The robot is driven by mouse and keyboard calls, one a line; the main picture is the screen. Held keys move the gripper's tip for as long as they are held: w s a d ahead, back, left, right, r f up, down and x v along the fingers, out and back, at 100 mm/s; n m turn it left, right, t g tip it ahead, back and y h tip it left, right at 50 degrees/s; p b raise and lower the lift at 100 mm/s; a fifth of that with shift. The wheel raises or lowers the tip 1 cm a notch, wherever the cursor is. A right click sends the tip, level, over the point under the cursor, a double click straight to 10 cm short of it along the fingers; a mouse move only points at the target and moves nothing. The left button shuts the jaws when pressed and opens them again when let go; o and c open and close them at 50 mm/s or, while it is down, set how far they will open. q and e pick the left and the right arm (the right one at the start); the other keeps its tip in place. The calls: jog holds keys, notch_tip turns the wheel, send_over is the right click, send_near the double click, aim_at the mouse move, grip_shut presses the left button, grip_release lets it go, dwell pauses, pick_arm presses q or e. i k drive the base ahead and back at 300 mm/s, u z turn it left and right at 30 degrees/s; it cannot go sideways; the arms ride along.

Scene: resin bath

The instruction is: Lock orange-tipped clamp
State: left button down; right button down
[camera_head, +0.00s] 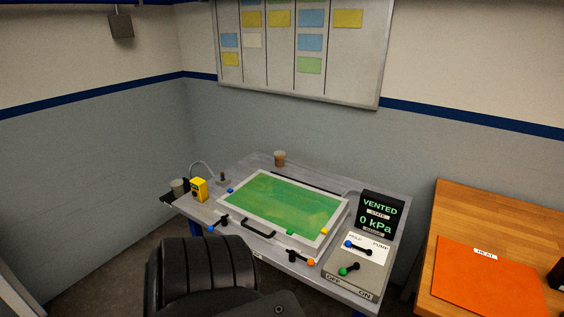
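The orange-tipped clamp (310,262) sits at the front edge of the bath, near its front right corner. Its dark bar runs left from the orange ball, out over the front of the table. A blue-tipped clamp (211,228) is at the front left corner. The bath (320,241) is a pale frame around a green sheet, with a black handle (258,228) on its front side. Whether either clamp is locked is too small to tell. Neither of my grippers shows in this view.
A black chair (205,273) stands before the table's left front. A wooden table (459,200) with an orange mat (487,275) stands further right.

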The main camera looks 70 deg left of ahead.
aim_at(310, 262)
jog(key=u, duration=0.95)
jog(key=i, duration=0.9)
jog(key=u, duration=0.9)
